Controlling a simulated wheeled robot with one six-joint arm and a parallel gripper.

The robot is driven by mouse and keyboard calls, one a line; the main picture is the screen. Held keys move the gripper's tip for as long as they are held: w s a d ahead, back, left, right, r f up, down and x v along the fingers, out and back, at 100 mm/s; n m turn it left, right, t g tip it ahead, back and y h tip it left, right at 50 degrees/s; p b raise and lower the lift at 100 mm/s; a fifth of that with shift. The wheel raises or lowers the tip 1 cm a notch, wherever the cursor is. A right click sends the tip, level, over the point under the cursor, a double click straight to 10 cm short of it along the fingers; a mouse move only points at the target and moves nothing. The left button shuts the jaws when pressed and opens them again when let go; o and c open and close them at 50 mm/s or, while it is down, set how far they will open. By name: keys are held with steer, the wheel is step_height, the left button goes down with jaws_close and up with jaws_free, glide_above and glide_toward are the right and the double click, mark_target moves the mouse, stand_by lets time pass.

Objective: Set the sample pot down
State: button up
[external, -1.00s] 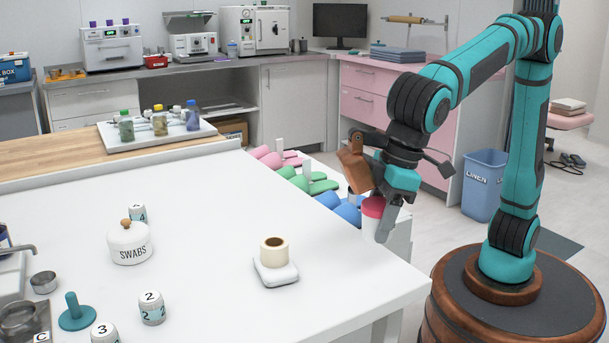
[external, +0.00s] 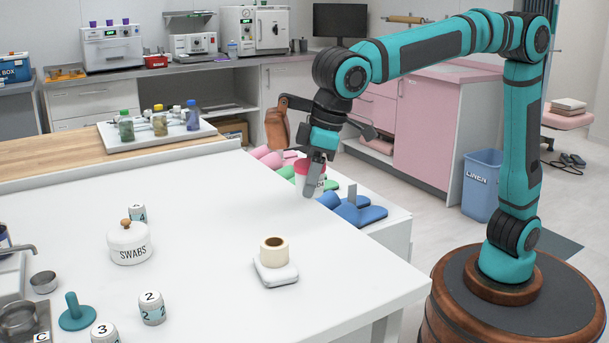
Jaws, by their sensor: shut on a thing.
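The sample pot (external: 301,181) is white with a red lid. My gripper (external: 312,181) is shut on it and holds it upright, or nearly so, near the back right edge of the white table (external: 215,250). A grey finger covers part of the pot, and some dark lettering shows on its side. I cannot tell how high the pot's base is or whether it is over the table or over the slippers behind it.
Blue slippers (external: 361,213) and pink ones (external: 268,156) lie on a lower white surface behind the table. A tape roll on a white block (external: 276,275), a SWABS jar (external: 130,245) and numbered pots (external: 152,309) stand on the table. The table's middle is clear.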

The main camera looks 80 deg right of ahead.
mark_target(304, 237)
step_height(304, 237, down, 10)
steer(key=shift+r, duration=0.1)
stand_by(0.4)
steer(key=o, duration=1)
steer(key=shift+c, duration=0.2)
steer(key=v, duration=1.2)
steer(key=shift+r, duration=0.1)
